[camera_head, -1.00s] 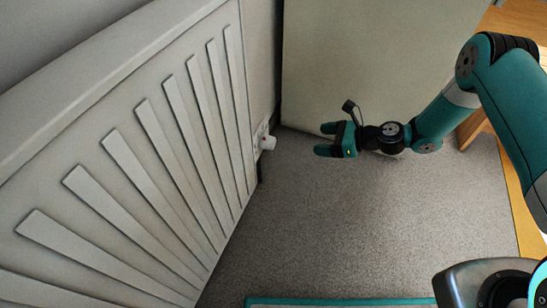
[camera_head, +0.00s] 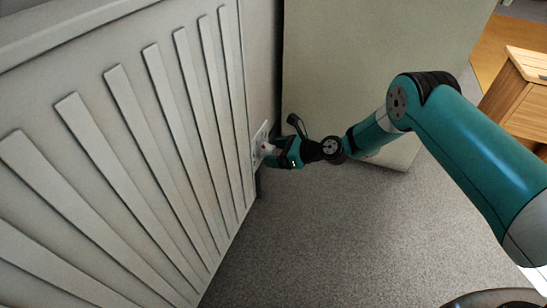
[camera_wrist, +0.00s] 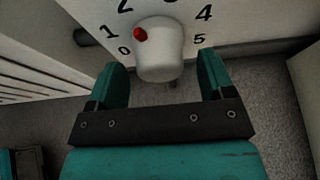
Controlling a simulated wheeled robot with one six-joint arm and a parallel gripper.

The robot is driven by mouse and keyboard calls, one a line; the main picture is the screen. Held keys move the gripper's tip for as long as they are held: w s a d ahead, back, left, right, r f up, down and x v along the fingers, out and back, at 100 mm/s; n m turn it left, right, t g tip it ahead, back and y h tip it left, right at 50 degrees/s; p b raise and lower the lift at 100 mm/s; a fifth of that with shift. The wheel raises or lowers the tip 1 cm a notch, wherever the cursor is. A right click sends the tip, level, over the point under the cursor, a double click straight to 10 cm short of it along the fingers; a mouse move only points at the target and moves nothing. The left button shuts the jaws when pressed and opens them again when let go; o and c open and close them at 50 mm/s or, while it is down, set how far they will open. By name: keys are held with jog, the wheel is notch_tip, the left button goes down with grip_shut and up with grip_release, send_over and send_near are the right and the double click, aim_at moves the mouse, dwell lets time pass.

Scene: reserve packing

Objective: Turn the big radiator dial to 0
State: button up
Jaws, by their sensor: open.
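The big radiator dial (camera_wrist: 160,52) is a white knob with a red marker on a plate of printed numbers. In the wrist view the red marker sits at the knob's upper left, between the 1 and the 2; the 0 is at the lower left and the 5 at the right. My gripper (camera_wrist: 165,82) is open, with one finger on each side of the knob and gaps visible at both sides. In the head view my gripper (camera_head: 272,154) is at the dial plate (camera_head: 260,140), hiding most of the knob.
The ribbed white radiator (camera_head: 130,150) stands directly left of the dial. A pale panel (camera_head: 370,70) rises behind my arm. A wooden cabinet (camera_head: 520,95) is at the right. The grey carpet (camera_head: 330,230) is clear.

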jog(key=shift+w+a+f, duration=0.15)
jog(key=shift+a+f, duration=0.05)
jog(key=shift+a, duration=0.3)
jog(key=c, duration=0.9)
